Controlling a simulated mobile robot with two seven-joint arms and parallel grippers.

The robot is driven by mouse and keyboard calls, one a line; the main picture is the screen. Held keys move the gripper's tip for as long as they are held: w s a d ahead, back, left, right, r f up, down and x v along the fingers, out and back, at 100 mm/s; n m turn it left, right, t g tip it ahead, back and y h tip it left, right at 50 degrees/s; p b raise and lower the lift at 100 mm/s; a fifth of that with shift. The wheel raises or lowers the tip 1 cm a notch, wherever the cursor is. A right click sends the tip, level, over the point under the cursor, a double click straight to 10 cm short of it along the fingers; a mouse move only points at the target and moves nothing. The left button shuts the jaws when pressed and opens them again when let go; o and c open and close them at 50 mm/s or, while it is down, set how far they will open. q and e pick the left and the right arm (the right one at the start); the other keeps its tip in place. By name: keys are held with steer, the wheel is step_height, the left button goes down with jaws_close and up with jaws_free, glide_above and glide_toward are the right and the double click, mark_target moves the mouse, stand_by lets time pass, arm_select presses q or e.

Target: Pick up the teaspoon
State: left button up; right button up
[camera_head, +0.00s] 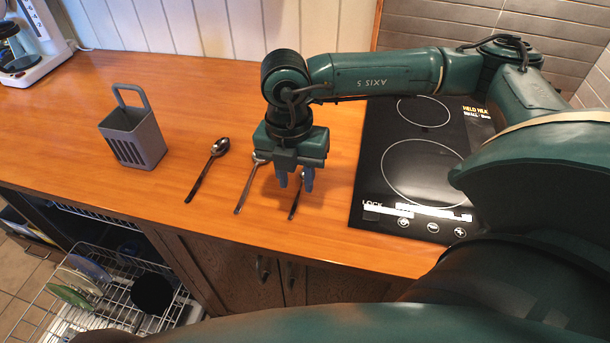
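Three slim metal utensils lie side by side on the wooden counter. The left one is a spoon (207,168) with its dark bowl toward the back. The middle one (247,186) also looks like a spoon, its top end partly behind my gripper. The right one (294,206) shows only a short length of handle; its head is hidden by my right gripper. I cannot tell for sure which is the teaspoon. My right gripper (295,186) points down over the right utensil, its two blue fingers apart with a gap between them. My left gripper is not in view.
A grey utensil holder (134,132) with a handle stands on the counter (240,85) at the left. A black cooktop (415,170) lies to the right. An open dishwasher rack (110,290) with plates is below the front edge. A white appliance (40,45) stands at the far left.

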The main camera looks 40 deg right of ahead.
mark_target(295, 203)
steer(key=shift+a+f+p, duration=0.1)
steer(key=shift+f+p, duration=0.35)
steer(key=shift+f, duration=1.85)
steer(key=shift+w, duration=0.1)
jaws_close()
